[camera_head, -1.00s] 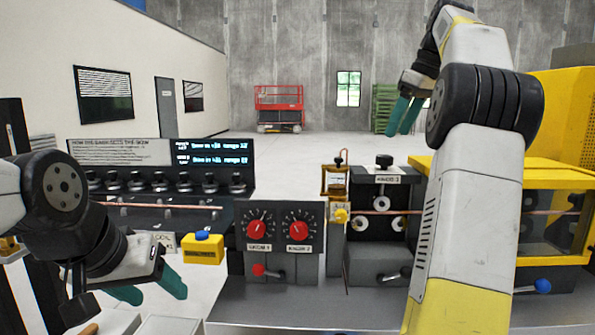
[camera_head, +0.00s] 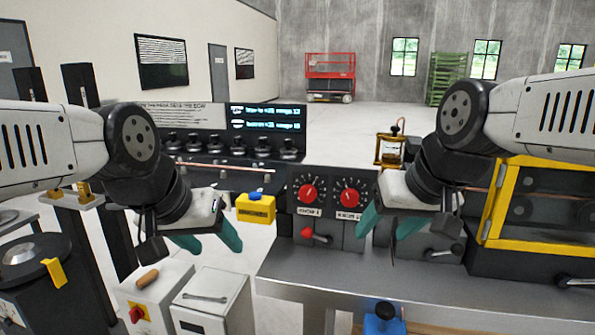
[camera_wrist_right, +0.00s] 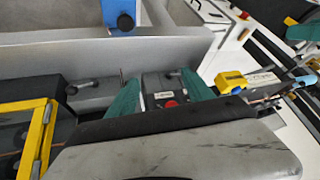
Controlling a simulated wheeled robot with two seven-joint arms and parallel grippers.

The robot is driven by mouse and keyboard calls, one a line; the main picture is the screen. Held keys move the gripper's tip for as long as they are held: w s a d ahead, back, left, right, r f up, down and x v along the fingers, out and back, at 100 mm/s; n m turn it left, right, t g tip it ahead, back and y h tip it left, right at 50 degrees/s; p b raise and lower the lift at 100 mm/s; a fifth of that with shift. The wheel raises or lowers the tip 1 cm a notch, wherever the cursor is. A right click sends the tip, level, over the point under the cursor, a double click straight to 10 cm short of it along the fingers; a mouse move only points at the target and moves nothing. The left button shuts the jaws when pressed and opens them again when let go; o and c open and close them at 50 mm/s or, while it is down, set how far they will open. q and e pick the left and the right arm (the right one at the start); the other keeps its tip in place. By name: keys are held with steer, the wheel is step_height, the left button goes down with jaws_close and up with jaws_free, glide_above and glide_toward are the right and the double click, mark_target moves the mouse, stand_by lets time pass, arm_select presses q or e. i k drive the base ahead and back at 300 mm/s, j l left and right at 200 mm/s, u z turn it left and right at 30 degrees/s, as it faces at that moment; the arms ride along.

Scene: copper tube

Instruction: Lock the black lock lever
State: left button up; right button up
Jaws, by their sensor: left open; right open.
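A black lever (camera_head: 445,252), likely the lock lever, sits on the front of a dark block right of the two-knob panel (camera_head: 333,195) in the head view. A similar dark lever (camera_wrist_right: 80,89) shows left of my fingers in the right wrist view. My right gripper (camera_head: 390,228), with teal fingers, is open and empty, in front of the panel's right side and left of the lever, not touching it. In the wrist view my right gripper (camera_wrist_right: 160,82) frames the panel's red knob (camera_wrist_right: 170,104). My left gripper (camera_head: 208,246) is open and empty, left of the panel.
A red-tipped lever (camera_head: 314,236) is below the knobs. A copper tube (camera_head: 228,167) runs behind. A yellow box with a blue button (camera_head: 256,208) is near my left gripper.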

mark_target(457, 249)
steer(key=z, duration=1.25)
steer(key=k+l+u, duration=0.1)
steer(key=k+l, duration=0.2)
steer(key=k+l+u, duration=0.1)
steer(key=k+l, duration=0.15)
steer(key=k, duration=0.25)
